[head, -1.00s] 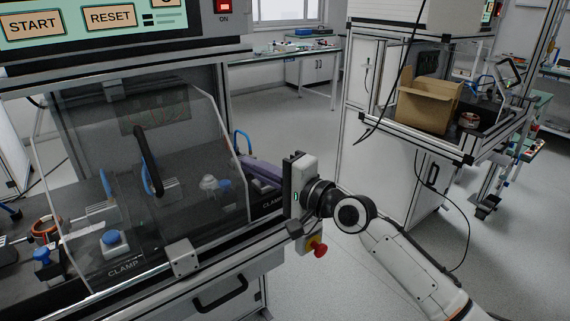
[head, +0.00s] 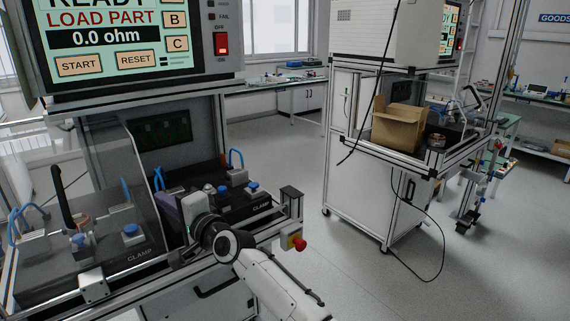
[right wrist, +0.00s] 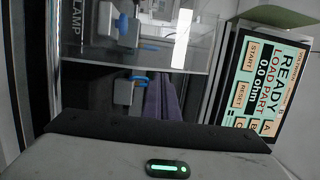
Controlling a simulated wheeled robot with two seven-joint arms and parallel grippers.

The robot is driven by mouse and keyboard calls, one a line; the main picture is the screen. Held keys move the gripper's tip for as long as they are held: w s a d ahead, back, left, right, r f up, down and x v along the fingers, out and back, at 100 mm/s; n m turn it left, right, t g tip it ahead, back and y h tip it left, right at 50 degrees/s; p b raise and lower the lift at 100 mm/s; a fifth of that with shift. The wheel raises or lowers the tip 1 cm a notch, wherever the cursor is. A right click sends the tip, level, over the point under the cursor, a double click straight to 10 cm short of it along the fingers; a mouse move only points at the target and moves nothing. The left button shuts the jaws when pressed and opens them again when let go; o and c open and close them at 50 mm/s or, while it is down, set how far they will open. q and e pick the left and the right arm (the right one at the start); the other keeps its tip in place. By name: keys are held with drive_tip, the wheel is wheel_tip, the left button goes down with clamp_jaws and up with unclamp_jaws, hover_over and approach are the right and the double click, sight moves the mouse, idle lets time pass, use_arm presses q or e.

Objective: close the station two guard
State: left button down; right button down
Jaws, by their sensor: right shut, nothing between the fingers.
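The clear guard (head: 110,165) with its black handle (head: 65,200) stands at the left of the test bench in the head view. It covers the left clamp area, and its right edge is near the bench middle. The right clamp area (head: 240,205) lies uncovered. My right gripper (head: 193,205) is shut and empty, in front of the bench just right of the guard's edge. A clear pane (right wrist: 185,45) shows in the right wrist view. My left gripper is not in view.
The screen (head: 115,40) above the bench reads "LOAD PART" and "0.0 ohm". A red emergency stop (head: 298,243) sits at the bench's right front corner. A second station with a cardboard box (head: 398,125) stands behind at right. The floor between them is clear.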

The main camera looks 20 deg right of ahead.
drive_tip(key=shift+s+a, duration=0.2)
drive_tip(key=shift+a, duration=0.25)
drive_tip(key=s+d, duration=0.6)
drive_tip(key=d, duration=0.4)
drive_tip(key=shift+s, duration=0.35)
